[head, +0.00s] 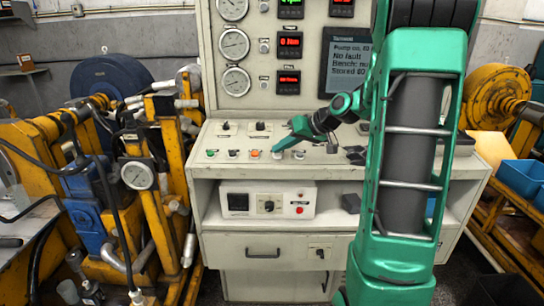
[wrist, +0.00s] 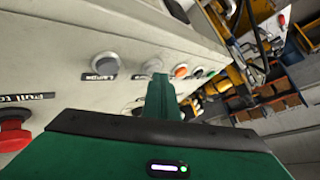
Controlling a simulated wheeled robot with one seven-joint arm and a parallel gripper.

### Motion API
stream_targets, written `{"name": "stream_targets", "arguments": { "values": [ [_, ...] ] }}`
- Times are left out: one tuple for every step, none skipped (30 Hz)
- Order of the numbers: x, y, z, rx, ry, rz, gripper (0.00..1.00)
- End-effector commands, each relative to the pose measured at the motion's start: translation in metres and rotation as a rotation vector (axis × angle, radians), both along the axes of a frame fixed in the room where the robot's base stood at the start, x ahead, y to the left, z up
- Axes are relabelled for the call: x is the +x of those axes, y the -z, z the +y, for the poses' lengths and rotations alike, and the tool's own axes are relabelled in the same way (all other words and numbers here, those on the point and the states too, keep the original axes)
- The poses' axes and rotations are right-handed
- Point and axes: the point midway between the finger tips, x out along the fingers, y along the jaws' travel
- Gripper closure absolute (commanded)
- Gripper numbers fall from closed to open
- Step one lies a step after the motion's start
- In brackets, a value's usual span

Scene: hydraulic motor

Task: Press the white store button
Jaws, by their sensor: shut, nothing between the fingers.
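The console's sloped top carries a row of buttons. A pale button (wrist: 152,66) sits directly behind my fingertips in the wrist view and is partly hidden by them. A grey-white button (wrist: 103,65) with a dark label is to its left; I cannot read the label surely. I cannot tell whether the tip touches a button.
A red mushroom button (wrist: 14,132) is at the left of the wrist view. The panel behind has gauges (head: 234,44), red readouts (head: 288,40) and a text screen (head: 345,62). Yellow machinery (head: 150,190) stands left, and blue bins (head: 520,178) stand right.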

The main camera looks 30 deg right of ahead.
Motion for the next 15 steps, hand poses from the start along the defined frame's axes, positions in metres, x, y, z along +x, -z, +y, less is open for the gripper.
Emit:
{"name": "stream_targets", "arguments": {
  "values": [
    [0.000,-0.001,0.000,0.000,0.000,0.000,1.00],
    [0.000,-0.002,0.000,0.000,0.000,0.000,1.00],
    [-0.001,-0.004,0.000,0.000,0.000,0.000,1.00],
    [-0.001,-0.005,0.000,0.000,0.000,0.000,1.00],
    [-0.001,-0.007,0.001,-0.001,-0.001,0.000,1.00],
    [-0.001,-0.009,0.001,-0.001,-0.001,0.000,1.00],
    [-0.001,-0.010,0.001,-0.001,-0.001,0.000,1.00],
    [-0.002,-0.011,0.001,-0.001,-0.001,0.000,1.00],
    [-0.002,-0.013,0.001,-0.001,-0.001,0.000,1.00],
    [-0.002,-0.014,0.001,-0.001,-0.001,0.000,1.00],
    [-0.002,-0.015,0.001,-0.001,-0.001,0.000,1.00],
    [-0.002,-0.015,0.001,-0.001,-0.001,0.000,1.00],
    [-0.002,-0.015,0.001,0.000,0.000,0.000,1.00],
    [-0.002,-0.015,0.001,0.000,0.000,0.000,1.00],
    [-0.002,-0.015,0.001,0.000,0.000,0.000,1.00]
  ]
}}
